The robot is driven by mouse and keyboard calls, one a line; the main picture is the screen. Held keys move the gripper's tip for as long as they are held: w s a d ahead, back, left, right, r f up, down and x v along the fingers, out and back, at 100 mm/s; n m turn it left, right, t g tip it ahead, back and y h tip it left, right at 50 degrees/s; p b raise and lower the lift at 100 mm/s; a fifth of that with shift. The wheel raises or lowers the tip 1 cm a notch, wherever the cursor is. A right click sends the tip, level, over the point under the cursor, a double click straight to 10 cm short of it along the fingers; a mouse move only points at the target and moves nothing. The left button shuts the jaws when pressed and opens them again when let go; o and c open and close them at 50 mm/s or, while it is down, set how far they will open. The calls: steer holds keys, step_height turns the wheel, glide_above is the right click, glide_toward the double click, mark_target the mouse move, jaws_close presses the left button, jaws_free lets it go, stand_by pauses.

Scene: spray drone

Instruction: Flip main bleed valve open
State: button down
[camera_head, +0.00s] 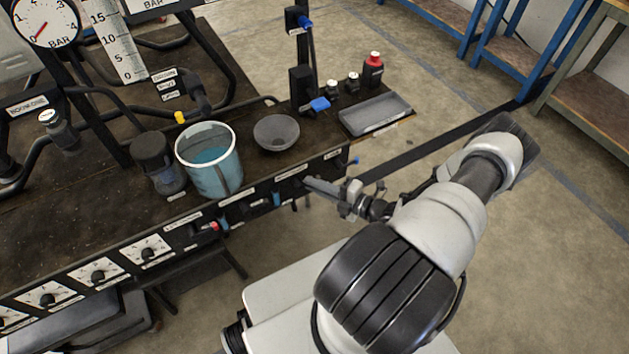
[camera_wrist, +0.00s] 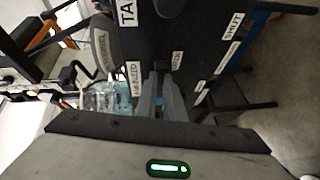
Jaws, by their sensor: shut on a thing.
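The front panel (camera_head: 290,183) of the dark workbench carries small valve handles and white labels. My gripper (camera_head: 312,184) reaches the panel near its right end. In the wrist view the two grey fingers (camera_wrist: 160,97) are close together at the panel, next to a label (camera_wrist: 136,80) that seems to read "MAIN BLEED". They are shut on the main bleed valve handle, which is mostly hidden between them.
A blue handle (camera_head: 276,198) and a red handle (camera_head: 213,226) are further left on the panel. A blue-tipped part (camera_head: 353,161) juts out at the right. A bucket (camera_head: 209,165), bowl (camera_head: 276,132) and grey tray (camera_head: 375,112) stand on the bench.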

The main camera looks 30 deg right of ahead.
steer(key=shift+r+n, duration=0.1)
steer(key=shift+n, duration=0.2)
steer(key=c, duration=1.9)
jaws_free()
steer(key=shift+o, duration=0.2)
steer(key=p+v, duration=0.1)
steer(key=v, duration=1.6)
steer(key=shift+s+r, duration=0.15)
steer(key=shift+r, duration=0.05)
steer(key=shift+d, duration=0.1)
